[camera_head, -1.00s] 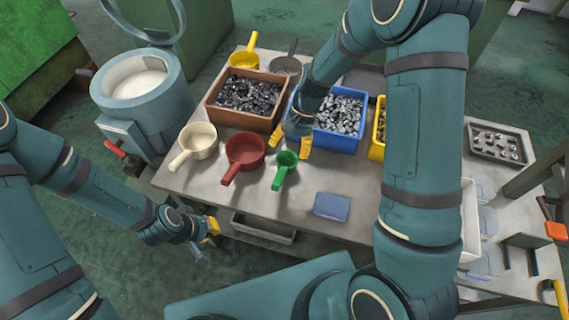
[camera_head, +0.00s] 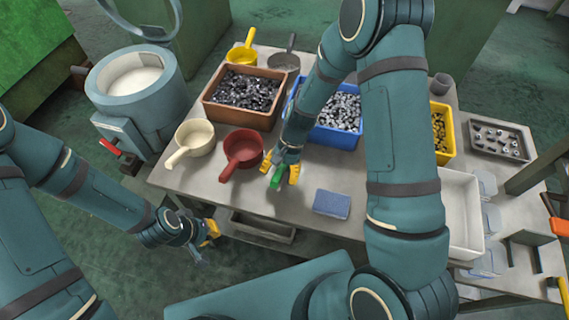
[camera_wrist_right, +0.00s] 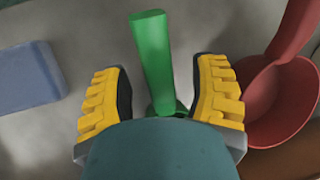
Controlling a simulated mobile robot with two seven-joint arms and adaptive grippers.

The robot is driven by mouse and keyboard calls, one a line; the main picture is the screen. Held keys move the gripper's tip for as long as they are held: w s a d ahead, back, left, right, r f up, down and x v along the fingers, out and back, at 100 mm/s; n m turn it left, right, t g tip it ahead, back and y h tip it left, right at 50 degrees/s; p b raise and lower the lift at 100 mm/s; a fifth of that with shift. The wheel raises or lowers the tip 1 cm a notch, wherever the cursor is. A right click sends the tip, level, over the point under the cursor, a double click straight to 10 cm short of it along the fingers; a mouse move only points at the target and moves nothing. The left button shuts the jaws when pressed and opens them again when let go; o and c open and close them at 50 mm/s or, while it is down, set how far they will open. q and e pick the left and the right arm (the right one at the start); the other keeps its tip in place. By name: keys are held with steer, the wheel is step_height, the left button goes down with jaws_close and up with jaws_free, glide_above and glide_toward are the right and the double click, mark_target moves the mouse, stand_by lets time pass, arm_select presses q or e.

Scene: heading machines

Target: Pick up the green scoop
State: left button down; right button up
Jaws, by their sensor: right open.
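The green scoop (camera_head: 289,174) is on the grey table, mostly hidden under my right gripper in the head view. In the right wrist view its green handle (camera_wrist_right: 152,62) points up between the two yellow fingers, and its bowl is hidden by the gripper body. My right gripper (camera_head: 281,172) is open over the scoop, with a finger on each side of the handle and a gap on both sides. My left gripper (camera_head: 211,236) hangs low at the left, off the table's front edge; its jaws are too small to read.
A red scoop (camera_head: 242,150) lies close beside the right gripper, and its bowl shows near one finger in the wrist view. A cream scoop (camera_head: 197,136) is further left. A blue block (camera_head: 332,204) is to the right. A blue bin (camera_head: 345,136) stands behind.

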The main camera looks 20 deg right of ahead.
mark_target(279, 171)
jaws_close()
step_height(279, 171, up, 10)
steer(key=shift+r+p, duration=0.1)
steer(key=shift+p, duration=0.95)
